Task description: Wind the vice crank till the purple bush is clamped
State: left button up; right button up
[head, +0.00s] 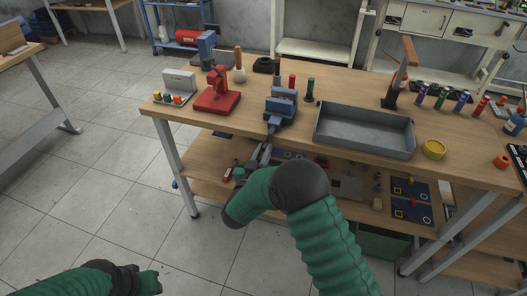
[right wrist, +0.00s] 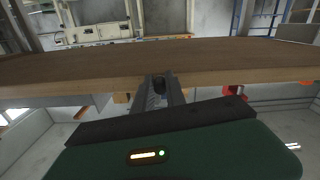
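The blue vice (head: 282,106) stands at the front edge of the bench, left of the grey tray. Its crank side faces me at the front edge; the crank is small and hard to make out. I cannot make out a purple bush in the jaws. My right gripper (head: 262,153) is just in front of and below that edge, under the vice. In the right wrist view its fingers (right wrist: 160,92) point at the bench edge, with a small dark knob-like thing (right wrist: 158,84) between their tips. I cannot tell whether they grip it. My left arm is low at the bottom left, its gripper unclear.
The wooden bench (head: 240,122) carries a red press (head: 218,96) left of the vice and a grey tray (head: 364,130) right of it. A lower shelf holds small parts. Floor at left is clear.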

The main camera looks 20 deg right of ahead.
grip_shut()
jog(key=m, duration=0.1)
jog(key=a+m, duration=0.1)
jog(key=m, duration=0.1)
jog(key=shift+w+a+r+m+b, duration=0.15)
jog(key=shift+w+r+m+b, duration=0.15)
jog(key=shift+w+m, duration=0.1)
jog(key=o, duration=0.6)
grip_release()
jog(key=shift+c, duration=0.2)
